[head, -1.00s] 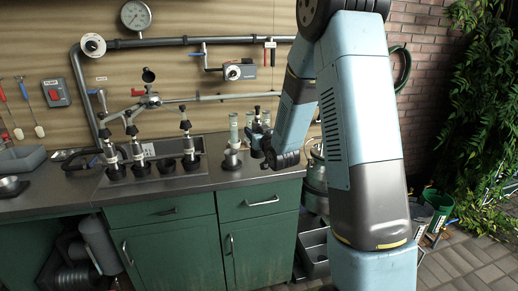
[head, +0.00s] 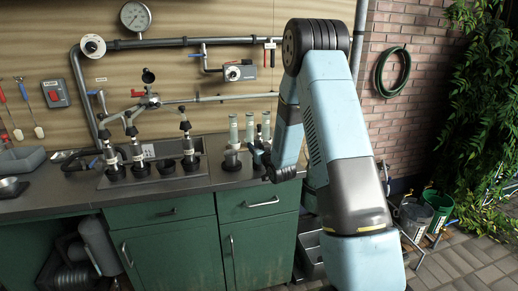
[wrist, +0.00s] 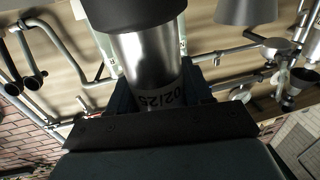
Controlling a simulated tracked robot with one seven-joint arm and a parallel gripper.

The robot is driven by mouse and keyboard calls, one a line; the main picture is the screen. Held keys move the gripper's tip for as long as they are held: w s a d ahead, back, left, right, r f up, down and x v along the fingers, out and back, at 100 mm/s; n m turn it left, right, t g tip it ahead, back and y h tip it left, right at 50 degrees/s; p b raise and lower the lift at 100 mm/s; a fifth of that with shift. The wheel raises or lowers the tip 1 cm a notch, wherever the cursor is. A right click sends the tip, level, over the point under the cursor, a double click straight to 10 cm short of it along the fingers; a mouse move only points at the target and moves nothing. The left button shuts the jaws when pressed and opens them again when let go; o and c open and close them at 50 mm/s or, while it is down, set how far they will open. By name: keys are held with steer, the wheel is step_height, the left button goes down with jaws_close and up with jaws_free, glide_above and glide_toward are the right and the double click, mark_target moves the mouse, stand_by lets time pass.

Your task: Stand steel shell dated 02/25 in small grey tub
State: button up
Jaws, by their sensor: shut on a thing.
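A shiny steel shell with a black end fills the top middle of the wrist view (wrist: 152,68). Its printed date begins 02/2; I cannot read the last digit surely. My gripper (wrist: 162,92) is shut on the shell, with dark blue fingers on either side of it. In the head view my gripper (head: 262,157) is over the right end of the counter, and my arm partly hides it. A grey open tub (head: 22,159) stands at the counter's left end; I cannot tell whether it is the small grey tub.
Several pale tubes (head: 233,130) stand upright at the counter's right end. A valve rig with black-based fittings (head: 188,150) stands left of them. Pipes (head: 150,43) run along the back wall. Grey bins (head: 310,248) are on the floor right of the cabinet (head: 168,252).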

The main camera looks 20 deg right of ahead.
steer(key=shift+f, duration=0.3)
steer(key=o, duration=1.3)
steer(key=shift+s, duration=0.15)
